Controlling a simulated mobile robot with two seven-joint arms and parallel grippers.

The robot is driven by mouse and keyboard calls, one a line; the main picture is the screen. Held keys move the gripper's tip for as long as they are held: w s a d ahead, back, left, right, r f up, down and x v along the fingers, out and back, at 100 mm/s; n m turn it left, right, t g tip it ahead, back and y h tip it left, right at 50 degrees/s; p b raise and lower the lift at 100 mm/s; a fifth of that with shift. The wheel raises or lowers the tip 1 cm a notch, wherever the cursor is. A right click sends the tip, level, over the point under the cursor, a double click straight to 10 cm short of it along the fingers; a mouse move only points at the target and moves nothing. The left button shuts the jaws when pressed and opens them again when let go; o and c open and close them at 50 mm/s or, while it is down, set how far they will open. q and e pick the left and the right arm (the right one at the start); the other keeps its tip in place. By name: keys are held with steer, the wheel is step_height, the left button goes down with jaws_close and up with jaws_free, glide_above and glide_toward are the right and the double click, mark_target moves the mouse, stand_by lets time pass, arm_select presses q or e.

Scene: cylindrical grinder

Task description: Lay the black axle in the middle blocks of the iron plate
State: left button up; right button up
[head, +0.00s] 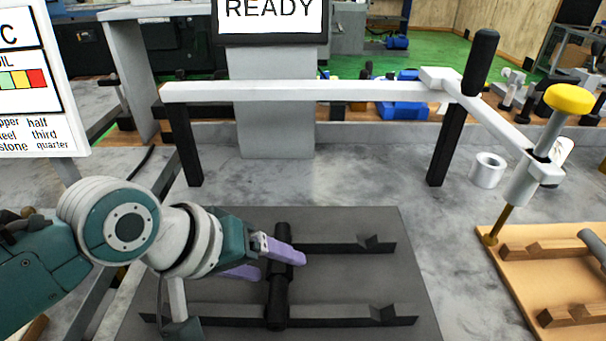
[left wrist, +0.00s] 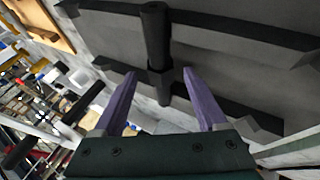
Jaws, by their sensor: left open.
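The black axle (head: 278,290) lies across the two black rails of the dark grey iron plate (head: 345,281), about midway along them. It appears to rest in the middle blocks, which it and my gripper largely hide. The right-hand blocks (head: 385,246) of the rails are empty. My left gripper (head: 272,262) is open, with one purple finger on each side of the axle near its far part. In the left wrist view, the axle (left wrist: 155,45) passes between the spread fingers (left wrist: 160,80), with gaps visible on both sides. My right gripper is not in view.
A white bar frame (head: 300,91) on black legs stands behind the plate. At right are a yellow-capped post (head: 568,98), a white cup (head: 487,171) and a wooden board (head: 515,265) with notched rails. A sign (head: 35,85) stands at left. Grey tabletop between frame and plate is clear.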

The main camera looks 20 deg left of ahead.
arm_select(q)
steer(key=p+v, duration=0.2)
steer(key=v, duration=0.7)
steer(key=shift+r, duration=0.2)
steer(key=s+a+r+m+g+y, duration=0.15)
steer(key=s+m+g+y, duration=0.35)
steer(key=s, duration=0.9)
step_height(320, 180, up, 35)
steer(key=m+t+h+p, duration=0.1)
steer(key=t+p, duration=0.1)
steer(key=p, duration=3.2)
steer(key=shift+s+a+f, duration=0.2)
steer(key=shift+s+a, duration=0.15)
steer(key=shift+a, duration=0.1)
